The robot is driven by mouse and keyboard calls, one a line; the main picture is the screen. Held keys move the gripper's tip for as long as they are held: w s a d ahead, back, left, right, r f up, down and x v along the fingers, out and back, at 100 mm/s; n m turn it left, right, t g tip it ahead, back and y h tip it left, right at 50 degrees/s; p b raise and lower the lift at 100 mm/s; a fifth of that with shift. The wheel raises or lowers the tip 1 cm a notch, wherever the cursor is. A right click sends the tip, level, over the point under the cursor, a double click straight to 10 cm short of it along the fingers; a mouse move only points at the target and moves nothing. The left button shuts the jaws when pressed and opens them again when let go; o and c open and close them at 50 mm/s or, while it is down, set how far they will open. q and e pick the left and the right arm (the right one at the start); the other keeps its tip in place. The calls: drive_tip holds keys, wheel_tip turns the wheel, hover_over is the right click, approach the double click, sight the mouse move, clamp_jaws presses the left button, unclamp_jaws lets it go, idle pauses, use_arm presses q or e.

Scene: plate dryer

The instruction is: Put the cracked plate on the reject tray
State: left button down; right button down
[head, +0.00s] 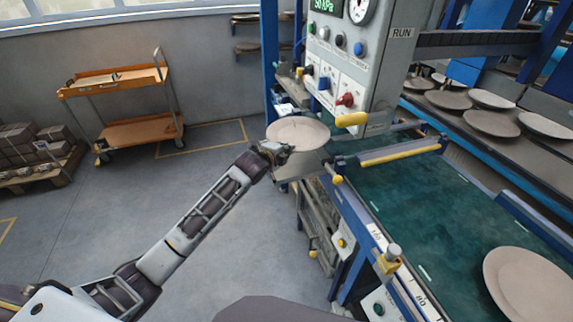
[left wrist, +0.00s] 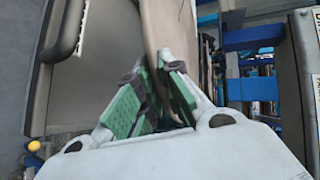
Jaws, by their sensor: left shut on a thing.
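My left gripper (head: 277,151) is shut on the rim of a pale beige plate (head: 299,131), beside the control panel. In the left wrist view the plate (left wrist: 165,28) shows nearly edge-on between the green finger pads of the gripper (left wrist: 153,95). In the head view a pale surface (head: 300,165) shows just below the plate, partly hidden. My right gripper is not in view.
Another plate (head: 528,285) lies on the green belt (head: 430,210) at the right. A control panel (head: 350,65) with knobs stands close behind the held plate. Several plates sit on the far conveyor (head: 480,122). An orange cart (head: 125,108) stands at back left; the floor between is clear.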

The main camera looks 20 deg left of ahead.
sight(286, 171)
use_arm(q)
drive_tip(key=shift+f, duration=1.6)
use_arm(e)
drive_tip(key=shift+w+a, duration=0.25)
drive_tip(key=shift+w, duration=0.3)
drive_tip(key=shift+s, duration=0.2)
use_arm(q)
drive_tip(key=shift+f, duration=0.1)
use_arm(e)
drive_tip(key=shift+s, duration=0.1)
use_arm(q)
drive_tip(key=shift+f, duration=0.25)
drive_tip(key=shift+f+b, duration=0.3)
drive_tip(key=shift+f, duration=1.15)
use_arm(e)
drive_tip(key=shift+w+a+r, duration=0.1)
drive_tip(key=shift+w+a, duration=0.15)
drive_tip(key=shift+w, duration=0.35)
use_arm(q)
drive_tip(key=shift+f, duration=0.15)
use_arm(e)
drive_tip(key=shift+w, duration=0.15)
